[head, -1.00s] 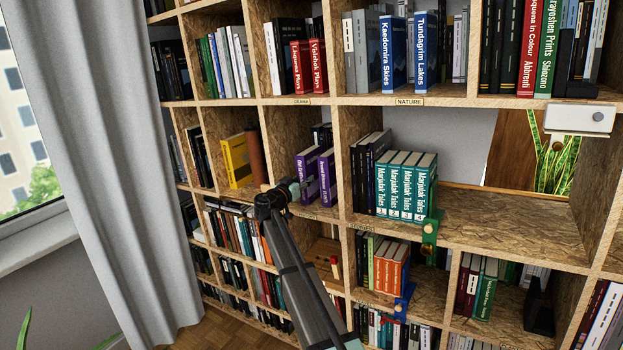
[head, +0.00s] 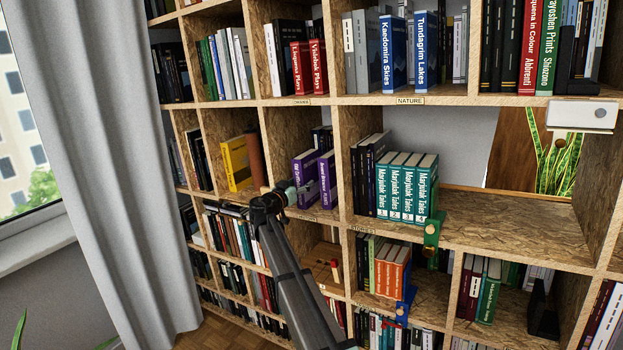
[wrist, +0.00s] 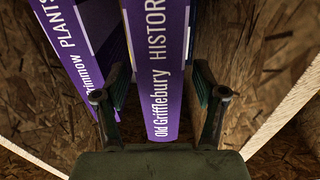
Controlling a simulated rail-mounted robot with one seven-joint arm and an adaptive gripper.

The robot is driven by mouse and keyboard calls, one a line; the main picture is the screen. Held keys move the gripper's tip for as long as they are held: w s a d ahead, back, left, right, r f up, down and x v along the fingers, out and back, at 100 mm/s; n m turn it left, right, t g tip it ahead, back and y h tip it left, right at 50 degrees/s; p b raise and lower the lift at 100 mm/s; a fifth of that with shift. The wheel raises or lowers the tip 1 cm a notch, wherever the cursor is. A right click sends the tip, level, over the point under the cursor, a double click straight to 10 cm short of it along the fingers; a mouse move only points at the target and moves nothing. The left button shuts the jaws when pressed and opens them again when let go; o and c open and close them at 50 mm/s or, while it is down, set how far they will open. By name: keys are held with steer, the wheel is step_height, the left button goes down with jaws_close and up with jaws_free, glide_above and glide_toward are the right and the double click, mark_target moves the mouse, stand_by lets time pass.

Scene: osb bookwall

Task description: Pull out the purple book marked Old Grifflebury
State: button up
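The purple book marked Old Grifflebury (wrist: 162,85) stands upright, its spine facing my gripper (wrist: 160,88) in the wrist view. In the head view it is the left one (head: 305,178) of two purple books, partly hidden behind my gripper (head: 288,191). The fingers are open, one on each side of its spine, with gaps visible near the spine's lower end in the wrist view. I cannot tell whether a fingertip touches the cover. The other purple book, Grimmow (wrist: 75,45), stands to the left in the wrist view, close to the left finger.
A wooden shelf divider (head: 341,160) stands to the right of the purple books in the head view. Yellow and brown books (head: 236,163) are in the compartment to the left. Teal Marjulak Tales volumes (head: 406,187) stand to the right. A grey curtain (head: 110,150) hangs at the left.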

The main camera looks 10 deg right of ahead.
steer(key=shift+f, duration=0.1)
steer(key=shift+c, duration=0.6)
steer(key=shift+d, duration=0.1)
steer(key=shift+b+x, duration=0.9)
steer(key=shift+x, duration=0.05)
jaws_close()
steer(key=shift+w+r+b, duration=0.1)
steer(key=shift+r+b, duration=0.25)
steer(key=shift+b, duration=0.35)
